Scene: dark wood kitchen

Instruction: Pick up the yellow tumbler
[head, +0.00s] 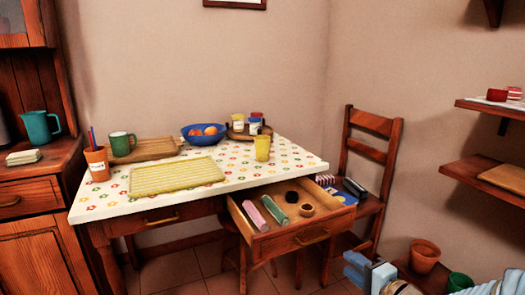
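The yellow tumbler (262,148) stands upright on the right part of the table (232,172), which has a white top with a flower pattern. Nothing hides it. My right gripper (357,267) is low at the bottom right, in front of the table and well below its top. It is far from the tumbler and does not touch it. The view does not clearly show the gap between its fingers. My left gripper is not in view.
An open drawer (312,238) with several small items juts out below the tumbler. A blue fruit bowl (203,139), jars on a round board, a green mug (121,144) and a yellow mat (177,176) share the table. A chair (376,150) stands at right.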

